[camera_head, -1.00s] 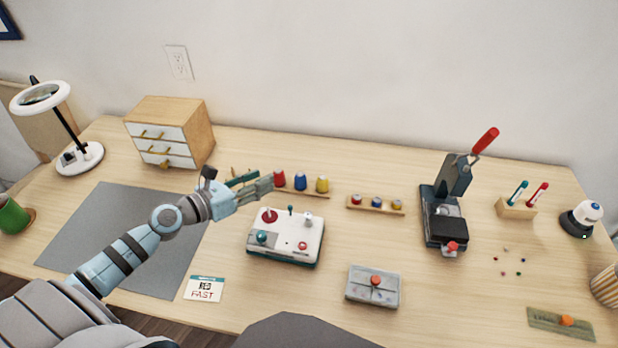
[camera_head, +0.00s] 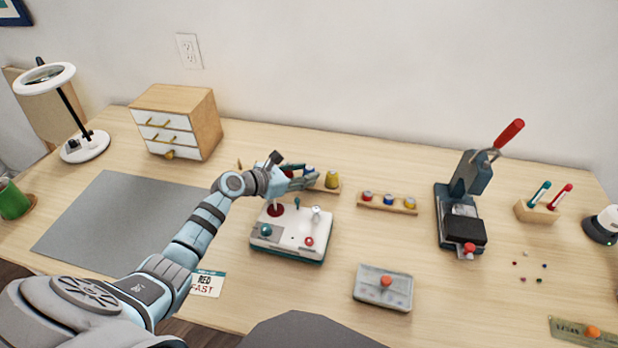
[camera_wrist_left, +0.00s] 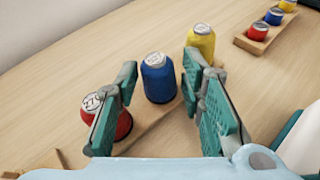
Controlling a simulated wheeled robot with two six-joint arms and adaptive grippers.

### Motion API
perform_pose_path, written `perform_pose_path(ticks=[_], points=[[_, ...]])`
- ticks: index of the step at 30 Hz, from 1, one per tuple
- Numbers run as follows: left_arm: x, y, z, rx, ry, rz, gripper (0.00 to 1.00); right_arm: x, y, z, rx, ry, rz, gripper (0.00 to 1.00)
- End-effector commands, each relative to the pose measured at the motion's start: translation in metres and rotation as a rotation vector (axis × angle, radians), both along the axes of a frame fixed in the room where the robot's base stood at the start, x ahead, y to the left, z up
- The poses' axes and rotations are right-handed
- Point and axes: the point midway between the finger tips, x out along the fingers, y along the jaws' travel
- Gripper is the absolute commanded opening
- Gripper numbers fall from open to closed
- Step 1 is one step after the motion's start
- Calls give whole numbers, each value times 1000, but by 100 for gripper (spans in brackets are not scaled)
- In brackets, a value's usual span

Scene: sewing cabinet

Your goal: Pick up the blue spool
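The blue spool (camera_wrist_left: 158,78) stands upright on a wooden rack, between a red spool (camera_wrist_left: 106,117) and a yellow spool (camera_wrist_left: 201,42) in the left wrist view. My left gripper (camera_wrist_left: 166,85) is open. Its two teal fingers point toward the blue spool, which shows in the gap between them; I cannot tell if they reach around it. In the head view the left gripper (camera_head: 300,180) partly covers the red spool and the blue spool (camera_head: 309,169), while the yellow spool (camera_head: 332,179) is clear. My right gripper is not in view.
A white box with knobs (camera_head: 291,231) stands just in front of the rack. A second small rack (camera_head: 387,204) with smaller spools lies to the right. A drawer cabinet (camera_head: 178,122) and a grey mat (camera_head: 118,227) are on the left. A black press (camera_head: 460,219) stands on the right.

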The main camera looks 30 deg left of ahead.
Motion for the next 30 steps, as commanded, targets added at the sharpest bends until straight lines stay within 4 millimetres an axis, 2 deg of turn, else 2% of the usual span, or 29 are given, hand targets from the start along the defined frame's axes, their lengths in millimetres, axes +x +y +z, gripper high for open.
perform_pose_path(ticks=[3,8,12,23,25,27,30], points=[[9,-4,-6,0,0,-1,36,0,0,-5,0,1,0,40],[8,-4,-5,1,1,-1,36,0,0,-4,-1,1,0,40],[8,-4,-4,1,1,0,15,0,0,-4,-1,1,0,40],[8,-4,-4,0,1,-1,14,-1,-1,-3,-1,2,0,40],[8,-4,0,0,1,-1,14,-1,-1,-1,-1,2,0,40],[8,-4,6,1,0,-1,7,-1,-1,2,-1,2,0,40],[8,-3,23,3,-1,-1,7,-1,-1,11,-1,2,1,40]])
